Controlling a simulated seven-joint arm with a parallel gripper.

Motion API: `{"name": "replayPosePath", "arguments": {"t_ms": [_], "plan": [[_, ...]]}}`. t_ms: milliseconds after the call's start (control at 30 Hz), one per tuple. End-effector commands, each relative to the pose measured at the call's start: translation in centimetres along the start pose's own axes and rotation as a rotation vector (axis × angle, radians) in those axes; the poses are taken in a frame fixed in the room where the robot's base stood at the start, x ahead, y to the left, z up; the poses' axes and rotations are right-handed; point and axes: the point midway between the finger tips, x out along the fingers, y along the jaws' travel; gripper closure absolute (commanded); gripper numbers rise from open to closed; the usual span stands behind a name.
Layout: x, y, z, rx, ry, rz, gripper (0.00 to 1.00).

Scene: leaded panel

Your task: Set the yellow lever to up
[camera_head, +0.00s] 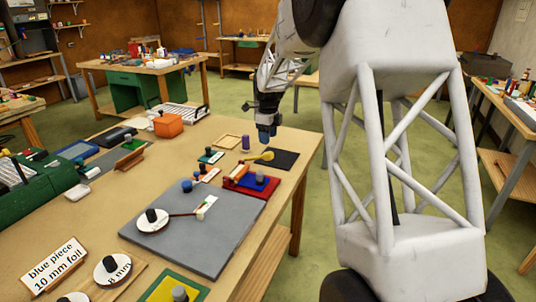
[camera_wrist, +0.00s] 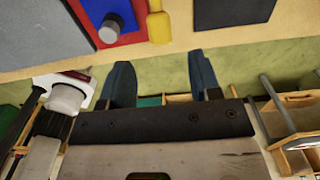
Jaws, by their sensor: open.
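The yellow lever (camera_head: 262,157) is near the far right edge of the workbench, a yellow arm with a rounded end. It lies beside a red and blue panel (camera_head: 258,181) with a grey knob. In the wrist view part of the lever (camera_wrist: 159,27) shows at the top, between the panel (camera_wrist: 111,22) and a dark square. My gripper (camera_head: 267,134) is above the bench's far edge, apart from the lever. In the wrist view its blue fingers (camera_wrist: 161,75) are spread with nothing between them. I cannot tell which setting the lever is in.
A dark square mat (camera_head: 282,160) lies right of the lever. A purple-topped post (camera_head: 246,143) and a wooden frame (camera_head: 228,142) stand behind it. A large grey plate (camera_head: 190,245) with a black knob and small pieces lies in front. The bench edge is close on the right.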

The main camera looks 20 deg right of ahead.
Motion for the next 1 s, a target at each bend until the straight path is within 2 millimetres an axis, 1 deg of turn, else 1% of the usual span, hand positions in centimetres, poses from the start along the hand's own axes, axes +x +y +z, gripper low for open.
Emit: {"name": "replayPosePath", "arguments": {"t_ms": [233,367,567,800,1000], "plan": [[0.1,0.0,0.0,-0.001,0.0,0.0,0.43],[0.7,0.0,0.0,-0.001,0.0,0.0,0.43],[2.5,0.0,0.0,-0.002,0.001,0.001,0.43],[5.4,0.1,0.0,-0.002,0.001,0.001,0.43],[7.1,0.0,0.0,-0.002,0.0,0.0,0.43]]}}
